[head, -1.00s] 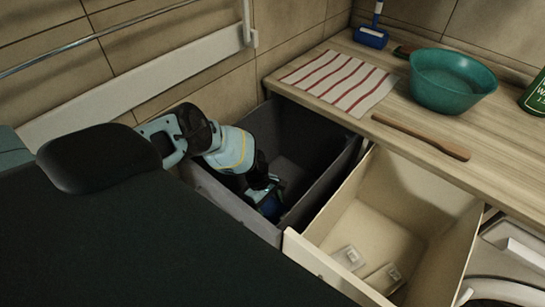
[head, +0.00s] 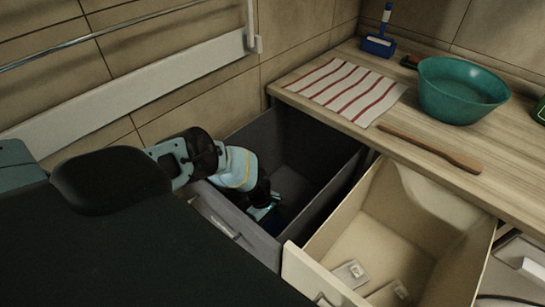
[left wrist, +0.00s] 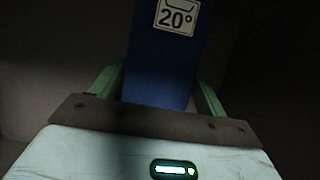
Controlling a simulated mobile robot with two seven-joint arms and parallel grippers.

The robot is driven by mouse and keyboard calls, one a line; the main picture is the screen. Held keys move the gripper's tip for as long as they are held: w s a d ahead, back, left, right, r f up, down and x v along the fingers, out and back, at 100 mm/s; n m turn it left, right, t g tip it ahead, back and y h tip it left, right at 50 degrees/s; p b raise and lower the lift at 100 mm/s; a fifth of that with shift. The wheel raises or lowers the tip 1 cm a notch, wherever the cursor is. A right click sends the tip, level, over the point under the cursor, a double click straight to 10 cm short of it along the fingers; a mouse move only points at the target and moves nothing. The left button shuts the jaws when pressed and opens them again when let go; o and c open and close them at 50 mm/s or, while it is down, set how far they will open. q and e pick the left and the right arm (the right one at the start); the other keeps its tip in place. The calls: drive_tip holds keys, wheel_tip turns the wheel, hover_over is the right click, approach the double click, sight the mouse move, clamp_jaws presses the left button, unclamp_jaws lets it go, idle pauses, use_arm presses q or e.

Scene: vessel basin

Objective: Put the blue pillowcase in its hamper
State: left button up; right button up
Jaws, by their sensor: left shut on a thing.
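The blue pillowcase (left wrist: 163,60) is a dark blue folded piece with a white "20°" tag, held between the green fingers in the left wrist view. In the head view only a small blue part of it (head: 261,213) shows, low inside the dark grey hamper. My left gripper (head: 264,208) is shut on it, reaching down inside the grey hamper near its front wall. The grey hamper (head: 322,188) is an open, pulled-out bin at the left. Whether the pillowcase touches its floor is hidden. My right gripper is not in view.
A cream open bin (head: 320,222) with pale tagged items at its bottom stands right of the grey one. The wooden counter (head: 400,120) holds a striped cloth (head: 345,90), a teal bowl (head: 462,90), a wooden stick (head: 430,148) and a blue-and-white brush (head: 380,42). A tiled wall is behind.

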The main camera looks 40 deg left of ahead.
use_arm(q)
drive_tip(key=shift+f, duration=0.25)
drive_tip(key=o, duration=1.2)
drive_tip(key=shift+o, duration=0.2)
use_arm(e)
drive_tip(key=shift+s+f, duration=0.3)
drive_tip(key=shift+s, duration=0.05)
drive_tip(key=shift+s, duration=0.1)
use_arm(q)
drive_tip(key=shift+w+r, duration=0.1)
drive_tip(key=shift+r, duration=0.45)
drive_tip(key=p+v, duration=0.3)
drive_tip(key=v, duration=0.9)
drive_tip(key=shift+p, duration=0.35)
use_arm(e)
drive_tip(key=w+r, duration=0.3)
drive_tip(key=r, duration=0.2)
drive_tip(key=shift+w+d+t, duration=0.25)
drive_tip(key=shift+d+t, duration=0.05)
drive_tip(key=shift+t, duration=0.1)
use_arm(q)
drive_tip(key=shift+r, duration=0.1)
